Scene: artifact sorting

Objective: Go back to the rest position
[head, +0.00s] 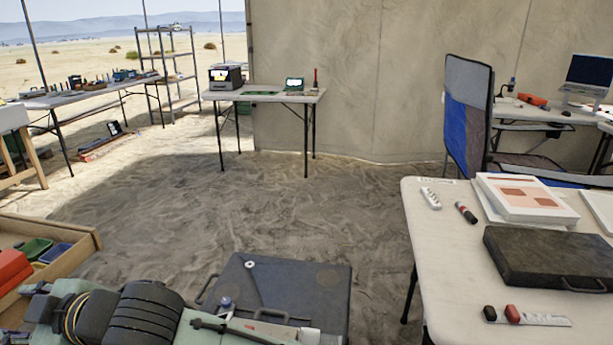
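My gripper does not show in the head view, so its state cannot be seen. No artifact can be told apart with certainty at this distance. A dark flat case (322,306) lies low at the bottom centre, with a small white ring-like item on top. A wooden crate (88,243) with red, green and blue bins stands at the lower left.
A white table (440,270) at right holds a dark case (555,255), papers and markers. A far table (264,97) carries a small device. A chair (468,110) stands at right. Sandy floor (250,190) in the middle is clear.

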